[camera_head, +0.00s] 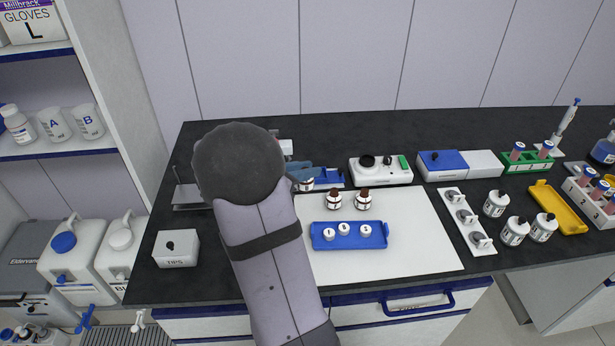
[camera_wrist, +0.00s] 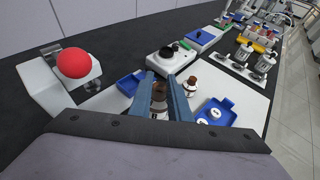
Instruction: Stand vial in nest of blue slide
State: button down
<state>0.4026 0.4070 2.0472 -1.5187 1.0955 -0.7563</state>
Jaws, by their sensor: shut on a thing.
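My gripper (camera_wrist: 164,80) is shut on a brown vial with a white label (camera_wrist: 159,93), which stands roughly upright between the blue fingers. In the head view, my gripper (camera_head: 302,172) is partly hidden by my arm, and the white label of the held vial (camera_head: 306,186) shows below the fingers. The blue slide (camera_head: 329,177) lies just right of the gripper at the mat's back edge. In the wrist view the blue slide (camera_wrist: 131,83) is left of the fingers. Its nest cannot be made out clearly, nor whether the vial touches it.
Two brown vials (camera_head: 334,200) (camera_head: 363,200) stand on the white mat (camera_head: 420,240). A blue tray (camera_head: 377,242) with white caps is in front of them. A white device with a black knob (camera_head: 381,172) stands behind. A red button (camera_wrist: 74,63) is at left in the wrist view.

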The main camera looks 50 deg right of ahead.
jog(key=shift+w+a+f+b, duration=0.25)
jog(key=shift+f+b, duration=0.2)
jog(key=shift+b, duration=0.2)
jog(key=a+b, duration=0.1)
jog(key=b, duration=0.1)
jog(key=shift+w+f+b, duration=0.3)
jog(key=shift+w+b, duration=0.05)
jog(key=shift+w, duration=0.05)
jog(key=shift+a+f+n+t+b, duration=1.1)
jog(key=shift+a+f+n+t, duration=0.65)
jog(key=shift+t, duration=0.45)
jog(key=w+d+p, duration=0.1)
jog(key=d, duration=0.5)
jog(key=w+d+p, duration=0.1)
jog(key=w+d, duration=0.1)
jog(key=d, duration=0.3)
jog(key=w+d+p, duration=0.1)
jog(key=d, duration=0.5)
jog(key=shift+w+d+r+p, duration=0.15)
jog(key=shift+w+d+p, duration=0.05)
jog(key=shift+d+p, duration=0.2)
jog(key=shift+f+p, duration=0.35)
jog(key=shift+f, duration=1.4)
